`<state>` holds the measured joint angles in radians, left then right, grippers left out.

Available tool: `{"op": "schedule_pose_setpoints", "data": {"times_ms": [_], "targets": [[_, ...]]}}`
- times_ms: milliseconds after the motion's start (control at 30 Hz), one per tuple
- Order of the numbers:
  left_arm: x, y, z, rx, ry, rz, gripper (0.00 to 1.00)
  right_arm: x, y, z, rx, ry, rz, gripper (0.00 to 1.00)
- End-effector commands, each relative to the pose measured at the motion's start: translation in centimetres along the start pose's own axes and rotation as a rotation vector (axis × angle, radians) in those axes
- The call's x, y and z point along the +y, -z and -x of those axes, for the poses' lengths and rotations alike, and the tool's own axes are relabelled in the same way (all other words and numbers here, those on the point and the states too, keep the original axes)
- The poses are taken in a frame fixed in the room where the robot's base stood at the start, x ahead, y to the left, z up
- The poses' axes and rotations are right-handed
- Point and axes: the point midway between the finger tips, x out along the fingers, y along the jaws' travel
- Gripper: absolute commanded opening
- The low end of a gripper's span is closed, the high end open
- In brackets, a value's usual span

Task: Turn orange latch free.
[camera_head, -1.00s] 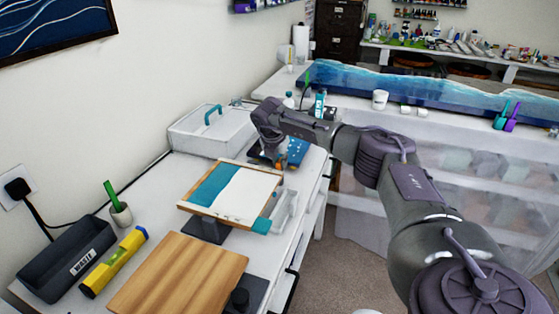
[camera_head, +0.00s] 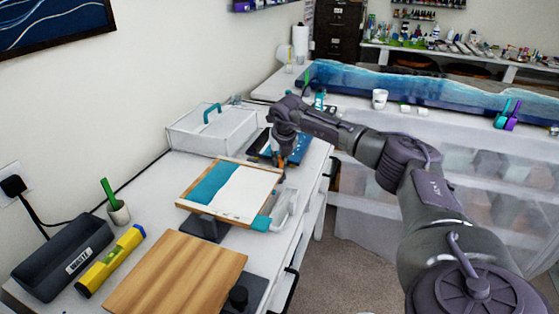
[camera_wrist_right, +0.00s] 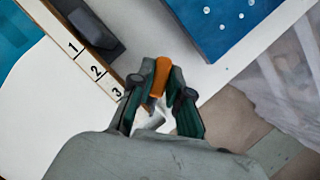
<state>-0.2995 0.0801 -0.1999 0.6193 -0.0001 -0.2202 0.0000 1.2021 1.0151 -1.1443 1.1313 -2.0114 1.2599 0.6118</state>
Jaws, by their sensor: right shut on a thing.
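The orange latch (camera_wrist_right: 159,76) shows between the fingertips of my right gripper (camera_wrist_right: 157,82) in the right wrist view. The gripper is shut on it, beside the corner of the board marked 1, 2, 3 (camera_wrist_right: 92,68). In the head view my right gripper (camera_head: 282,160) points down at the far right corner of the tilted teal and white board (camera_head: 240,195), and only a speck of orange shows there. The fingers hide part of the latch, and I cannot tell its exact angle. My left gripper is not in view.
A blue panel (camera_wrist_right: 228,22) lies close by on the table. A clear tray (camera_head: 286,208) sits at the board's right edge. A white case (camera_head: 212,131) stands behind. A wooden board (camera_head: 178,275), yellow level (camera_head: 110,262) and dark waste bin (camera_head: 62,257) are nearer.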

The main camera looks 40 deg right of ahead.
Motion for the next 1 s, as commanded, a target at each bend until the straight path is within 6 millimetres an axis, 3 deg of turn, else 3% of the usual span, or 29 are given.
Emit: {"op": "schedule_pose_setpoints", "data": {"times_ms": [1000], "targets": [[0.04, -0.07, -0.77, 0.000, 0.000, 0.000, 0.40, -0.34, -0.28, 0.00, -0.002, -0.336, 0.808, 0.00]]}}
